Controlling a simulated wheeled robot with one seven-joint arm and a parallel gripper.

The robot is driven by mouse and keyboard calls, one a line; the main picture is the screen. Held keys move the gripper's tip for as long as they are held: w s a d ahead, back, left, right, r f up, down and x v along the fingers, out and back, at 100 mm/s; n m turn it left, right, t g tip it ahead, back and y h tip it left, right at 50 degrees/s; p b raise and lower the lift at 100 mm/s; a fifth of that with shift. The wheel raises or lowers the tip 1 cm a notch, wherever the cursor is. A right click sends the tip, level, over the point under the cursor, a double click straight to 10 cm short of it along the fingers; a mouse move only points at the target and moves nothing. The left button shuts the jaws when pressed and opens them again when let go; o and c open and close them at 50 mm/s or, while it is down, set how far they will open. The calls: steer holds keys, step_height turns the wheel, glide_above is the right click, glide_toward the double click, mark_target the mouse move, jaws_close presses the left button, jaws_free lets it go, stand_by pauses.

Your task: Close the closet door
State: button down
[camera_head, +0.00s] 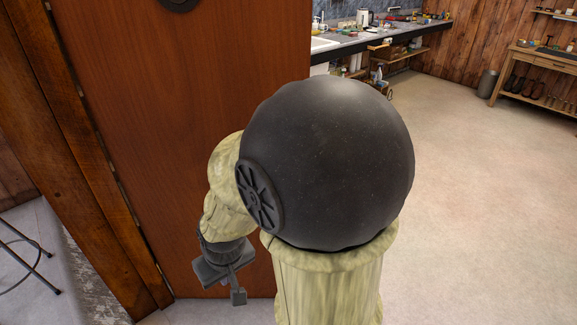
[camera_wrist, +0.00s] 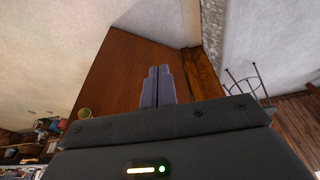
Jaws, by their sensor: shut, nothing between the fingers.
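The closet door (camera_head: 150,110) is a reddish-brown wooden panel. It fills the upper left of the head view, with its hinge side along a thick timber frame (camera_head: 85,160). Its right edge stands free against the room, partly behind my arm. How far it is open is hard to tell. In the wrist view the door (camera_wrist: 125,70) spreads beyond my fingers, beside the frame (camera_wrist: 203,70). My gripper (camera_head: 238,296) is low in front of the door. Its fingers (camera_wrist: 158,85) are shut and empty. I cannot tell whether they touch the door.
A dark round fitting (camera_head: 180,3) is on the door's upper part. A counter (camera_head: 375,36) with a sink stands behind, and a wooden bench (camera_head: 545,62) holds boots at the far right. A stool (camera_head: 28,255) stands left of the frame. Floor (camera_head: 480,200) at right is clear.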

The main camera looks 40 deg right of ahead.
steer(key=w+d+f+m+t+h, duration=0.1)
steer(key=w+d+f+t, duration=0.25)
steer(key=w+d, duration=0.45)
steer(key=w+d+f+m+t+h, duration=0.15)
steer(key=w+d+t, duration=0.3)
steer(key=w, duration=0.55)
steer(key=d+m+t+h, duration=0.3)
steer(key=d+m+h, duration=0.2)
steer(key=d, duration=1.4)
steer(key=h, duration=0.3)
steer(key=shift+s+f+t, duration=0.4)
steer(key=p+x, duration=0.3)
steer(key=x, duration=0.9)
steer(key=shift+w+d+p, duration=0.25)
steer(key=shift+p, duration=0.1)
steer(key=shift+w+d, duration=0.4)
steer(key=shift+w, duration=0.15)
